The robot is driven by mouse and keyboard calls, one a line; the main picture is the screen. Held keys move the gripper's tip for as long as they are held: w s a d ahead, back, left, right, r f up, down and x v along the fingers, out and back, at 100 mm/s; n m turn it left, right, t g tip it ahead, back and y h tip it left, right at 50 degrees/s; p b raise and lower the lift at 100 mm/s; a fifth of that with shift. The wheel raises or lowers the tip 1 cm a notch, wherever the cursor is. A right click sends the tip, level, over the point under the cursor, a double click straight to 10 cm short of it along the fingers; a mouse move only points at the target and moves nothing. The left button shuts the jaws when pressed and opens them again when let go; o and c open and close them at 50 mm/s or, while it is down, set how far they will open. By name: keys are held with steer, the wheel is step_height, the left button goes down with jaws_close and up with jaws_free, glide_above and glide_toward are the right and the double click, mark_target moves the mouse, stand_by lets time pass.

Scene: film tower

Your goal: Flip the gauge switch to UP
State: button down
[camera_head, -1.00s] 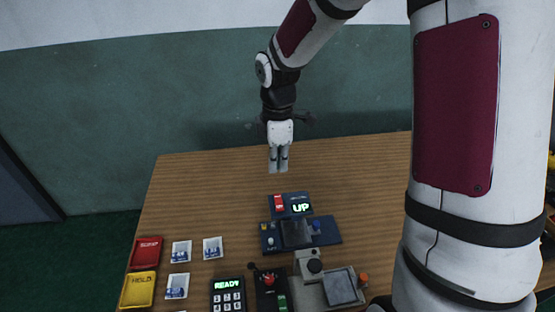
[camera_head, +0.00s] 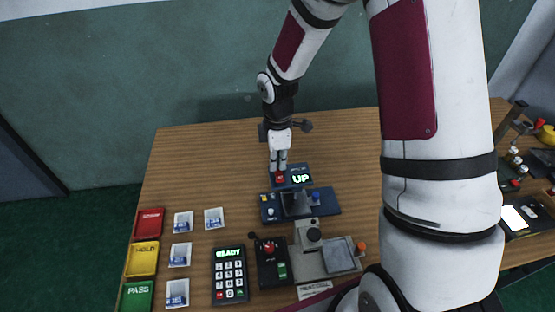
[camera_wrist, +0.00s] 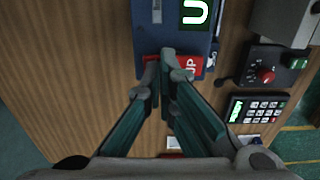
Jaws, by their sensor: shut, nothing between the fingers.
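The gauge panel (camera_head: 304,169) is a small blue unit on the wooden table, with a red switch (camera_head: 279,178) on its left and a lit display (camera_head: 301,179) reading UP. In the wrist view, the switch (camera_wrist: 190,66) shows red with a white UP label, and part of the display (camera_wrist: 195,12) is at the top. My gripper (camera_head: 278,169) is shut and empty, pointing down at the switch. Its fingertips (camera_wrist: 161,60) overlap the switch in the wrist view and hide part of it; I cannot tell whether they touch it.
A blue unit with a dark screen (camera_head: 296,204) stands in front of the panel. Nearer are a keypad (camera_head: 229,275) reading READY, a box with a red knob (camera_head: 269,248) and a grey device (camera_head: 313,261). Photo cards and red, yellow and green trays (camera_head: 142,259) lie left.

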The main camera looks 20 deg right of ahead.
steer(key=shift+f, duration=0.15)
steer(key=shift+w+f, duration=0.15)
steer(key=shift+f, duration=0.2)
steer(key=shift+r, duration=0.1)
steer(key=shift+s+a+r+p, duration=0.15)
steer(key=shift+s+p, duration=0.1)
steer(key=shift+s, duration=0.2)
steer(key=shift+s+d+r+p, duration=0.1)
steer(key=shift+s+p, duration=0.1)
steer(key=shift+s, duration=0.2)
steer(key=shift+a, duration=0.1)
steer(key=shift+r+p, duration=0.3)
steer(key=shift+r, duration=0.15)
step_height(320, 180, up, 13)
steer(key=w+p, duration=0.1)
steer(key=w, duration=0.1)
steer(key=shift+w+d, duration=0.3)
